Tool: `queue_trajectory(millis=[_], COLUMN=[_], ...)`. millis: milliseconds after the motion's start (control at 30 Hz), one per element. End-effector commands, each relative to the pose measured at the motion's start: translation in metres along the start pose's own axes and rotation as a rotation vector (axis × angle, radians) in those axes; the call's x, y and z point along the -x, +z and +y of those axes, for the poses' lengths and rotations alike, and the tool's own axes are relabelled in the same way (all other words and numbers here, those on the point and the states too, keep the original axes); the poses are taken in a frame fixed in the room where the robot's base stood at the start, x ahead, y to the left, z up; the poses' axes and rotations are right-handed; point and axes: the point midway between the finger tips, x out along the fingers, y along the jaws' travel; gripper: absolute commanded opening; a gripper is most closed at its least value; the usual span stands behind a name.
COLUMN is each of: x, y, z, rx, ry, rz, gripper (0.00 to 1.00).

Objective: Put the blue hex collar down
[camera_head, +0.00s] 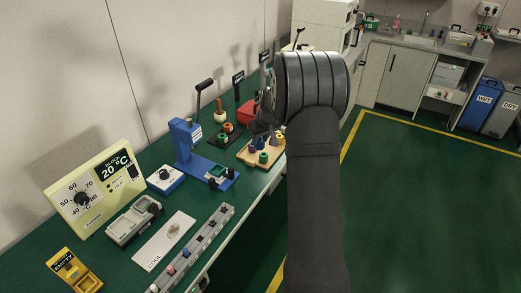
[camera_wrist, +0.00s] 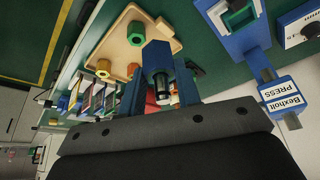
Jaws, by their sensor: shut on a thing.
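My gripper (camera_wrist: 160,82) is shut on the blue hex collar (camera_wrist: 157,58); its two fingers stand on either side of the collar in the wrist view. The collar shows over the edge of a tan wooden tray (camera_wrist: 113,48); I cannot tell whether it touches the tray. The tray also shows in the head view (camera_head: 246,158), below my gripper (camera_head: 264,118). There the arm and gripper partly hide the tray, and I cannot make out the held collar for certain.
A dark stand (camera_head: 224,136) with coloured parts lies behind.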

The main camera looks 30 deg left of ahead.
Motion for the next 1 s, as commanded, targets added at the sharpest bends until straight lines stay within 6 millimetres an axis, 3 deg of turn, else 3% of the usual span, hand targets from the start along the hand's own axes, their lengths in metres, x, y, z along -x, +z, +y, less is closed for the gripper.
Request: queue_trajectory(millis=[100,300,500,667,1000], x=[-0.006,-0.011,-0.013,-0.021,-0.084], y=[0.0,0.007,0.015,0.013,-0.027], z=[0.049,0.124,0.164,0.17,0.133], rx=[-0.009,-0.008,-0.004,0.0,0.002], ry=[0.003,0.003,0.0,-0.002,-0.002], rz=[-0.002,0.002,0.005,0.005,0.005], gripper=[0.08,0.08,0.08,0.08,0.08])
